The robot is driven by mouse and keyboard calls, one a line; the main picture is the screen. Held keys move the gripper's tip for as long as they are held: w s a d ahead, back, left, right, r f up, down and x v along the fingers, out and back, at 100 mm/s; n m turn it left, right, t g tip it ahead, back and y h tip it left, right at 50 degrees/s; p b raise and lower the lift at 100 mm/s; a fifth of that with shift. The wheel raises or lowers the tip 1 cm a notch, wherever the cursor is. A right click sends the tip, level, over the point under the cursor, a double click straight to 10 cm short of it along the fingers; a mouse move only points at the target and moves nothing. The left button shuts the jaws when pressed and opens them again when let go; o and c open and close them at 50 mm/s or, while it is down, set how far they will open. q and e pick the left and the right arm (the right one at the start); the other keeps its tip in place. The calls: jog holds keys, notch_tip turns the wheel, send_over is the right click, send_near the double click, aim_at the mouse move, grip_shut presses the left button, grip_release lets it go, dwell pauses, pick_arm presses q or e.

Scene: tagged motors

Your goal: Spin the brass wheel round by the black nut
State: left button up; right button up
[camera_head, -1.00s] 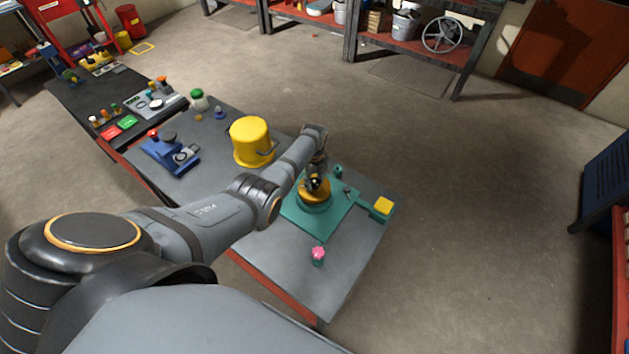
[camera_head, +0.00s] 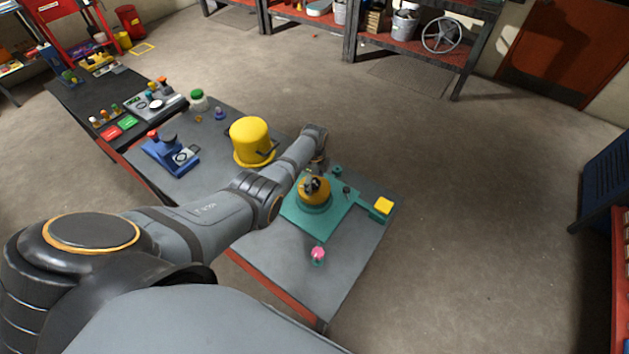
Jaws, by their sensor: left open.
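The brass wheel (camera_head: 314,193) lies flat on a round teal base on a teal plate (camera_head: 300,226) on the grey table. My left arm reaches in from the left, and my left gripper (camera_head: 312,185) points down at the top of the wheel. It is open, with its fingers at or just over the wheel's upper face. The black nut cannot be told apart from the dark fingers there. I cannot tell whether the fingers touch it. My right gripper is not in view.
A yellow bucket-like thing (camera_head: 250,140) stands left of my forearm. A pink-topped knob (camera_head: 318,253) stands near the table's front. A blue device (camera_head: 170,155) is further left. Floor to the right is clear.

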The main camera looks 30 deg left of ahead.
pick_arm(q)
jog(key=n, duration=1)
jog(key=shift+w, duration=0.1)
jog(key=c, duration=1.1)
jog(key=m, duration=0.6)
jog(key=shift+m, duration=0.4)
jog(key=shift+c, duration=0.4)
jog(key=m, duration=0.3)
jog(key=shift+m, duration=0.4)
jog(key=m, duration=0.4)
jog(key=o, duration=1.2)
